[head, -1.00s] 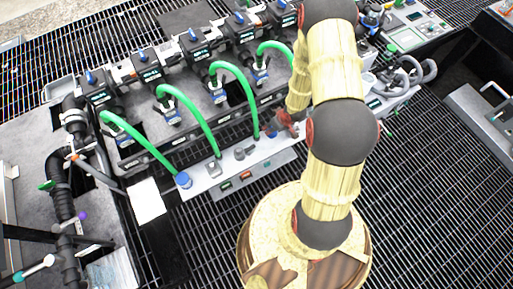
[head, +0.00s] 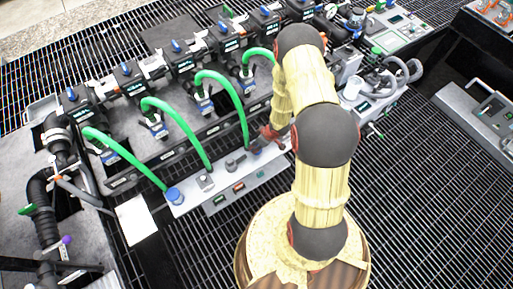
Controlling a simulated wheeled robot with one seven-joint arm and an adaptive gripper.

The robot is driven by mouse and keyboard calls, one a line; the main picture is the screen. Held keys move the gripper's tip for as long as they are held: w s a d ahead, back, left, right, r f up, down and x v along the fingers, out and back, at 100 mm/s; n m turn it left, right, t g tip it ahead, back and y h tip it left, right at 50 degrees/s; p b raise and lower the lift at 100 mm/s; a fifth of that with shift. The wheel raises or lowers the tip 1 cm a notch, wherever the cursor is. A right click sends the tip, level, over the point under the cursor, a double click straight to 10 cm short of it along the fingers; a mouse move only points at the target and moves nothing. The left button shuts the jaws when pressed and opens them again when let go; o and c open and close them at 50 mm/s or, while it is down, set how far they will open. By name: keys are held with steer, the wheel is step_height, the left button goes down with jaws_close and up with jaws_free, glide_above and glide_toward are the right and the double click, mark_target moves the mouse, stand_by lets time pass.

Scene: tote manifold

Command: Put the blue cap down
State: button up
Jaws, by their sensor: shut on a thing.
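A round blue cap (head: 174,195) shows in the head view at the left end of the light grey strip (head: 190,207), beside the lower end of the leftmost green hose. My gripper (head: 266,142) is at the strip's right part, well to the right of that blue cap. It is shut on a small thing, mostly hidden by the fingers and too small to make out. I cannot tell whether this held thing is also a blue cap, or whether it touches the strip.
Several green hoses (head: 222,83) arch from the black valve units (head: 183,60) down to the strip. Dark fittings (head: 205,181) stand along the strip. A white sheet (head: 136,219) lies to the left. A grey device (head: 352,92) with hoses stands to the right. Open grating is at the right.

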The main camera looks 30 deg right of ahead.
steer(key=shift+f, duration=1.05)
steer(key=shift+b, duration=0.3)
steer(key=shift+f, duration=0.2)
steer(key=o, duration=1.2)
steer(key=shift+o, duration=0.2)
steer(key=shift+r, duration=0.1)
